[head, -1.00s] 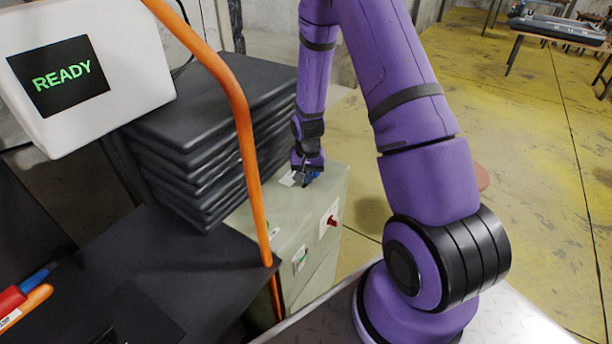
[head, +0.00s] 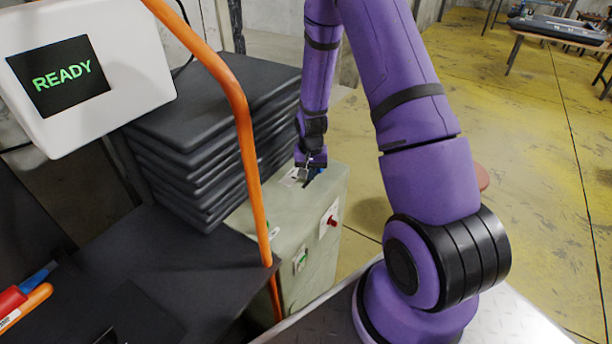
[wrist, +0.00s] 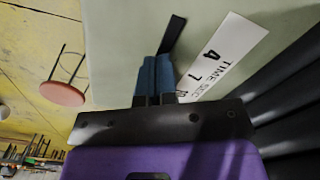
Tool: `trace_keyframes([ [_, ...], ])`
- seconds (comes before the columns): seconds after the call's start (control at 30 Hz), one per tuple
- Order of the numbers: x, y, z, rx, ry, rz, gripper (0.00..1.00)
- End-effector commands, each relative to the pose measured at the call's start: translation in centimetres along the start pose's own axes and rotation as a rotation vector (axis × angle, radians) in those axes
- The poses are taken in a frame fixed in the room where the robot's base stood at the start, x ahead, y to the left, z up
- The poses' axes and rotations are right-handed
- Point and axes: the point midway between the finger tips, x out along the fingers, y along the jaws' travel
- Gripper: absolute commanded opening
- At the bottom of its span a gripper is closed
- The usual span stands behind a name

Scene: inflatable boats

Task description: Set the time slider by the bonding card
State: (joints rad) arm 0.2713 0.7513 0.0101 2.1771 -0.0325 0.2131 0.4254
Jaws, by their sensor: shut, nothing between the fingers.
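The time slider is on top of a pale green cabinet (head: 325,205). In the wrist view, a dark slot (wrist: 174,33) runs beside a white label (wrist: 232,50) reading "TIME SEC", with 4 and 7 legible and the nearest number partly hidden. In the head view, my gripper (head: 304,172) is low over the cabinet top. I cannot make out a bonding card.
A white box with a "READY" screen (head: 58,76) and an orange tube (head: 238,110) stand left of the arm. A stack of black slabs (head: 215,130) is close beside my gripper. A red button (head: 332,221) is on the cabinet front. A round red stool (wrist: 62,93) stands beyond.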

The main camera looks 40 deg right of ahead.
Motion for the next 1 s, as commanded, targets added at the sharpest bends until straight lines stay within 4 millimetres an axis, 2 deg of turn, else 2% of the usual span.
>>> trace_keyframes([
  [0.33, -0.4, -0.4, 0.7, 0.001, 0.001, 0.000, 0.00],
  [1.0, -6.1, -0.4, 0.7, 0.000, 0.002, -0.001, 0.00],
])
